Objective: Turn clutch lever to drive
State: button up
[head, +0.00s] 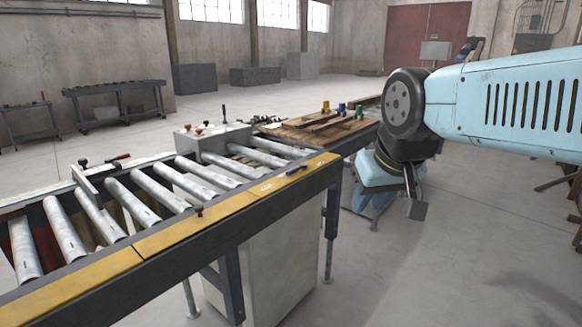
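A roller conveyor (240,205) with a yellow-topped side rail runs from the lower left to the middle. A grey control box (213,140) sits across it, with small red-topped knobs and an upright dark lever (224,113) at its back. A red-tipped handle (118,158) lies at the clamp-like bar on the left. A small dark handle (297,169) lies on the yellow rail. I cannot tell which of these is the clutch lever. My gripper (412,200) hangs below my blue arm, right of the conveyor and apart from it. Its finger opening is not clear.
A wooden board (322,129) with several small coloured items is at the conveyor's far end. Dark workbenches (115,98) stand at the back left, and grey blocks (254,76) along the back wall. The floor right of the conveyor is open.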

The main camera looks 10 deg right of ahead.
aim_at(302, 166)
jog(key=z, duration=0.05)
jog(key=i, duration=0.85)
jog(key=u, duration=0.1)
